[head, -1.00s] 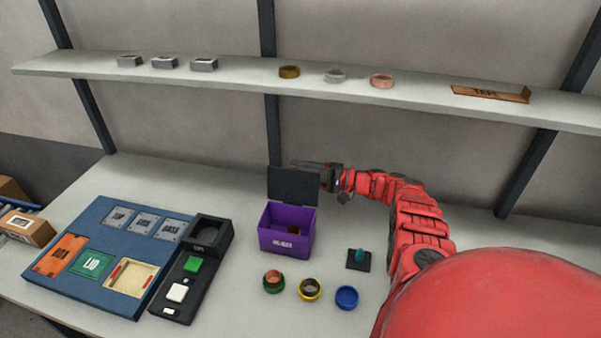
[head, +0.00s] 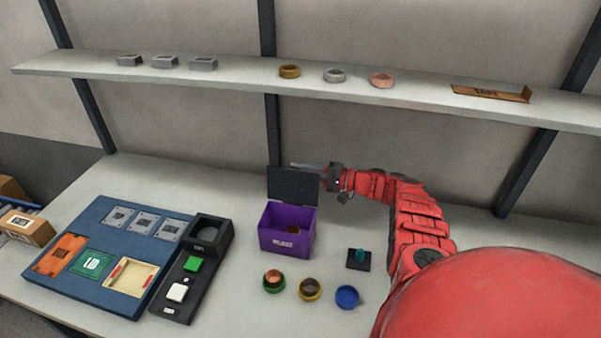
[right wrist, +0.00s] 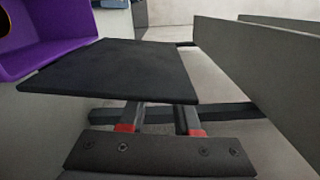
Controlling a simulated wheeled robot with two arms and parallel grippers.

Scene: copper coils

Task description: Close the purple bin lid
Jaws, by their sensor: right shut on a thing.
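The purple bin (head: 285,231) stands on the table with its dark lid (head: 293,186) raised upright at the back. A small brownish thing shows inside the bin. My right gripper (head: 305,165) reaches in from the right at the lid's top edge. In the right wrist view the lid (right wrist: 115,70) is a flat dark panel beside the purple bin (right wrist: 60,35). There the fingers (right wrist: 160,115) run to the lid, and their tips are hidden by it. The right gripper is shut on the lid. My left gripper is not in view.
Green, yellow and blue rings (head: 347,297) lie in front of the bin. A small black stand with a teal peg (head: 359,258) is to its right. A black button box (head: 193,270) and blue board (head: 110,222) are left. A shelf (head: 230,75) runs above.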

